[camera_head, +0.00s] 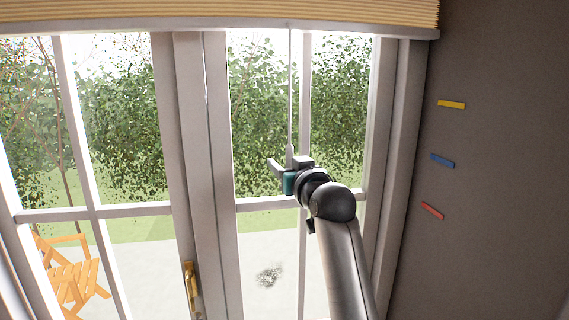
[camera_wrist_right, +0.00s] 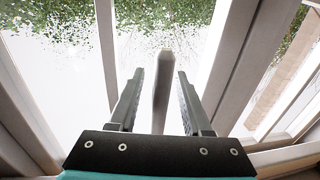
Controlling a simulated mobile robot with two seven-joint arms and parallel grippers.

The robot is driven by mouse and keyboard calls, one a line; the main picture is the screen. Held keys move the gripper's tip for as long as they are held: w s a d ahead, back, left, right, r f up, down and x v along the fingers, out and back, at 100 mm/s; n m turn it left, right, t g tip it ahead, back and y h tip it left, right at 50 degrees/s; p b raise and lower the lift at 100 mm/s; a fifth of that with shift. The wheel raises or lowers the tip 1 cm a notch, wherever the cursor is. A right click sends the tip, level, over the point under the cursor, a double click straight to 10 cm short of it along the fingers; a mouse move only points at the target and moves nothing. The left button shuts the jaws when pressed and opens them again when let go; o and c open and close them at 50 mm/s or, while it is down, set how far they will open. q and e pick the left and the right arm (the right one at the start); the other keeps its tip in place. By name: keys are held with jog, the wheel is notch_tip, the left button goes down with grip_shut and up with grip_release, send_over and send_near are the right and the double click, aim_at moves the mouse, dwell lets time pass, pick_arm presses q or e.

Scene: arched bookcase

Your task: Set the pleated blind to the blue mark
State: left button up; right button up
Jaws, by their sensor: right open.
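The tan pleated blind (camera_head: 200,12) is gathered at the top of the window, its pale bottom rail (camera_head: 350,28) well above the blue mark (camera_head: 442,160) on the grey wall at right. A thin pull (camera_head: 290,90) hangs from the blind and ends at my right gripper (camera_head: 287,165). In the right wrist view, the pale pull handle (camera_wrist_right: 162,92) stands between the two open fingers of my right gripper (camera_wrist_right: 162,80), with gaps showing on both sides. My left gripper is not in view.
A yellow mark (camera_head: 451,104) is above the blue one and a red mark (camera_head: 432,211) below it. White window frames with a brass handle (camera_head: 190,285) stand behind my arm. A wooden chair (camera_head: 75,270) is outside the glass.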

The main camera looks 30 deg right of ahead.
grip_shut()
dwell(0.3)
dwell(1.1)
